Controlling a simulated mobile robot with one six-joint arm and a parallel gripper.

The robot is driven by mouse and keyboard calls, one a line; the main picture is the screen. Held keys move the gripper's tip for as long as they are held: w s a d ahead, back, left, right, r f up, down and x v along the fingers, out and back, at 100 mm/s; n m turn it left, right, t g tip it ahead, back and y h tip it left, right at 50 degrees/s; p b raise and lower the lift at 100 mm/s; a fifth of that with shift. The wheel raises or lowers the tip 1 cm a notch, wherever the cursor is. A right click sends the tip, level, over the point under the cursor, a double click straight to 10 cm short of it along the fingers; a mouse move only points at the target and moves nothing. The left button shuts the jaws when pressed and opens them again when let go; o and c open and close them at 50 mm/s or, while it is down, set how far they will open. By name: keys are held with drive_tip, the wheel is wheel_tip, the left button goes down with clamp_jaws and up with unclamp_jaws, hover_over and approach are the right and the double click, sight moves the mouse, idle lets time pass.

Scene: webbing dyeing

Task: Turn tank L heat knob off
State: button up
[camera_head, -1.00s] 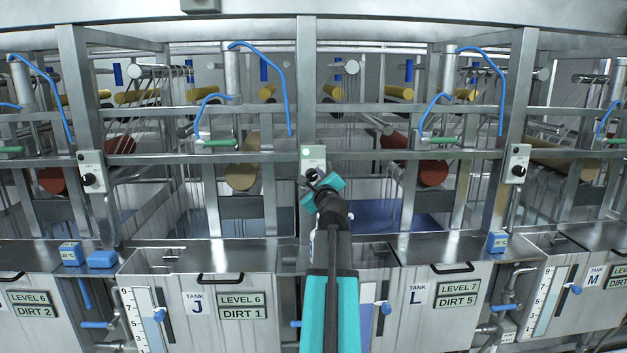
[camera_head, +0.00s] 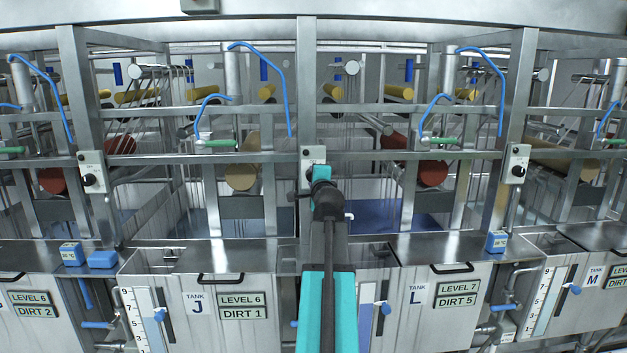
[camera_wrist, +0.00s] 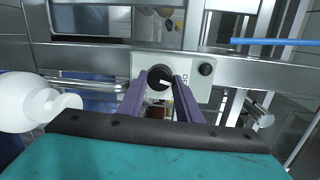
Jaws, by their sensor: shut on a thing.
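The heat knob (camera_wrist: 159,77) is black and round with a white pointer mark, on a pale control box (camera_wrist: 205,95). In the wrist view the two purple-grey fingers of my gripper (camera_wrist: 160,88) reach up to the knob and are shut on its sides. The mark points roughly right, towards the sideways "OFF" lettering. In the head view the box (camera_head: 312,153) is on the post between tanks J and L; my gripper (camera_head: 320,173) covers most of the knob there. Tank L (camera_head: 460,312) is right of my arm, labelled LEVEL 7, DIRT 5.
Similar knob boxes are on the left post (camera_head: 91,172) and right post (camera_head: 516,164). Metal rails (camera_head: 250,157) run beside the box. Tank J (camera_head: 215,320) is left of my arm. A blurred white rounded object (camera_wrist: 28,102) fills the wrist view's left edge.

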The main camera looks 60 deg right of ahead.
drive_tip(key=shift+d+r+n+g, duration=0.1)
drive_tip(key=shift+r+n+g, duration=0.05)
drive_tip(key=shift+n, duration=0.4)
drive_tip(key=shift+r+n+g, duration=0.1)
drive_tip(key=shift+n+g, duration=0.05)
drive_tip(key=shift+n, duration=0.4)
drive_tip(key=o, duration=1)
drive_tip(key=shift+f, duration=0.1)
drive_tip(key=shift+o, duration=0.2)
drive_tip(key=shift+f, duration=0.1)
drive_tip(key=b+v, duration=0.6)
drive_tip(key=v, duration=0.8)
